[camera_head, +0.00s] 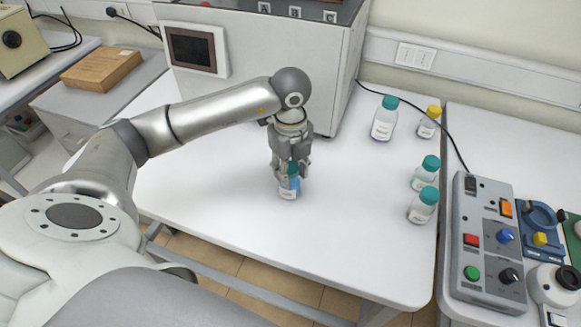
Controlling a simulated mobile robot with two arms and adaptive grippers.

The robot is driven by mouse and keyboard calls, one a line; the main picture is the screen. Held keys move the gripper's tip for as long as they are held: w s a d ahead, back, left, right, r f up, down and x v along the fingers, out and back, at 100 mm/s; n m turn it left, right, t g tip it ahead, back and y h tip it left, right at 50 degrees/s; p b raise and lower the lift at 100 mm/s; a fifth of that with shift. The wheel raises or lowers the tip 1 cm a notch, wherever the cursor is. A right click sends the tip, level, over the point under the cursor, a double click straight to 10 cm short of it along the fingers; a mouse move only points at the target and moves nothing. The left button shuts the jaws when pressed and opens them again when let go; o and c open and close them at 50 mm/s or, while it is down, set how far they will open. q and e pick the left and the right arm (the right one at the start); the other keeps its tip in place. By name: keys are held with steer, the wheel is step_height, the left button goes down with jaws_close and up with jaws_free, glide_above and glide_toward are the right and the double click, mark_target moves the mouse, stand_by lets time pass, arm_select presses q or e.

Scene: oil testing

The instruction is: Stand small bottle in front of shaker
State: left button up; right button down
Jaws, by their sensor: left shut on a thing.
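My left gripper (289,172) points down over the white table and is shut on a small bottle (289,192) with a teal cap, blue contents and a white label. The gripper's fingers hide much of the cap and upper sides. The bottle is upright, with its base at or just above the tabletop; I cannot tell if it touches. A large pale machine (265,75) with a dark screen, likely the shaker, stands behind the gripper, and the bottle is in front of it. My right gripper is not in view.
On the table's right side stand a larger teal-capped bottle (384,118), a yellow-capped bottle (429,122) and two more teal-capped bottles (424,205). A grey control box (489,240) is on the right table. The white tabletop (330,245) is clear around the gripper.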

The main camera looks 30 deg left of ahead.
arm_select(q)
steer(key=o, duration=1.1)
steer(key=shift+f, duration=0.1)
steer(key=shift+o, duration=0.2)
step_height(320, 180, up, 12)
steer(key=b, duration=0.1)
